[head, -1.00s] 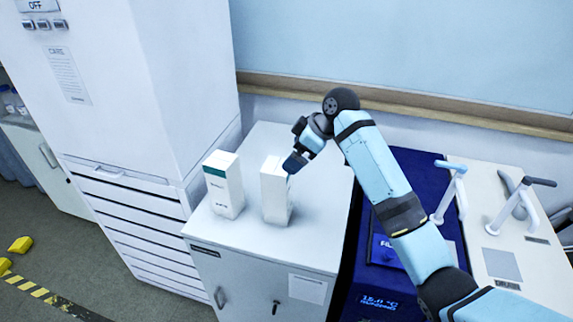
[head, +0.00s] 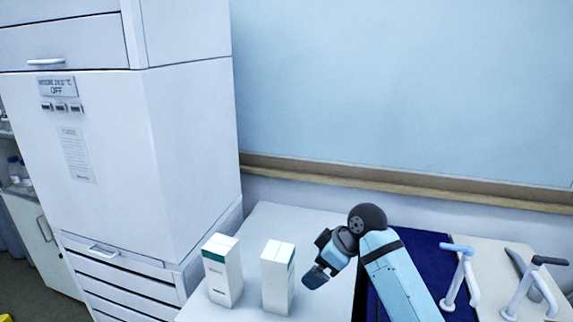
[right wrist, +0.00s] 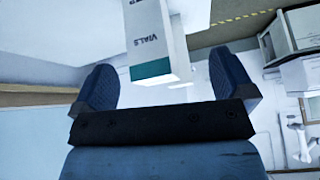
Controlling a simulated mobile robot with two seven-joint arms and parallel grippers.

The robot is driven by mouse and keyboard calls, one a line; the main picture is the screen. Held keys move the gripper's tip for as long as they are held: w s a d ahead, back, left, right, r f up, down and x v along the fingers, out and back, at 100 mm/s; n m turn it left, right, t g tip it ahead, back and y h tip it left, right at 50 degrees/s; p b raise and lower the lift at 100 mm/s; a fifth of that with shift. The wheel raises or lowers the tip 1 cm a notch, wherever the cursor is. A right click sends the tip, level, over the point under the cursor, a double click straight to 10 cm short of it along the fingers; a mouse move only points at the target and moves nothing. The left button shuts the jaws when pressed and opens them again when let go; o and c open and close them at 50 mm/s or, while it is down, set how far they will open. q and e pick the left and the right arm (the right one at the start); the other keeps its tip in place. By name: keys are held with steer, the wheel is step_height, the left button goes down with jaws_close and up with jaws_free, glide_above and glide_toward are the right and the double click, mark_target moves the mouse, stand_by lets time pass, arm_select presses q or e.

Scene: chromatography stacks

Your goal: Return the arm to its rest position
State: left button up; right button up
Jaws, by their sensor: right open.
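My right arm reaches in from the lower right in the head view, and its gripper (head: 318,277) hangs just right of two white boxes on the cabinet top. In the right wrist view the two dark blue fingers (right wrist: 166,90) are apart with nothing held between them. A white box with a green band and "VIALS" lettering (right wrist: 151,38) shows beyond the fingertips. In the head view the nearer-to-gripper box (head: 276,280) and the left box (head: 222,272) both stand upright. My left gripper is not in view.
The white cabinet top (head: 270,222) carries both boxes. A tall white chromatography stack (head: 190,150) stands at the left. A dark blue unit (head: 432,240) and a pale unit with lever handles (head: 490,255) are at the right. A wooden rail (head: 400,185) runs along the wall.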

steer(key=s+d+f+m+h, duration=0.1)
steer(key=s+d+f+m, duration=0.25)
steer(key=s+f, duration=0.45)
steer(key=s+d+f+m+h, duration=0.15)
steer(key=s+d+f, duration=0.35)
steer(key=s, duration=0.5)
steer(key=s+d+m+t+h, duration=0.1)
steer(key=s+d+m+h, duration=0.2)
steer(key=s, duration=0.7)
steer(key=s+d+m, duration=0.3)
steer(key=s+d, duration=0.3)
steer(key=s, duration=0.3)
steer(key=w+a+f+n+t+y+p, duration=0.1)
steer(key=w+a+f+t+y+p, duration=0.2)
steer(key=w+a+f+t+p, duration=0.3)
steer(key=shift+a+f+n+t, duration=0.3)
steer(key=shift+a+f+t, duration=0.2)
steer(key=shift+f+t, duration=0.3)
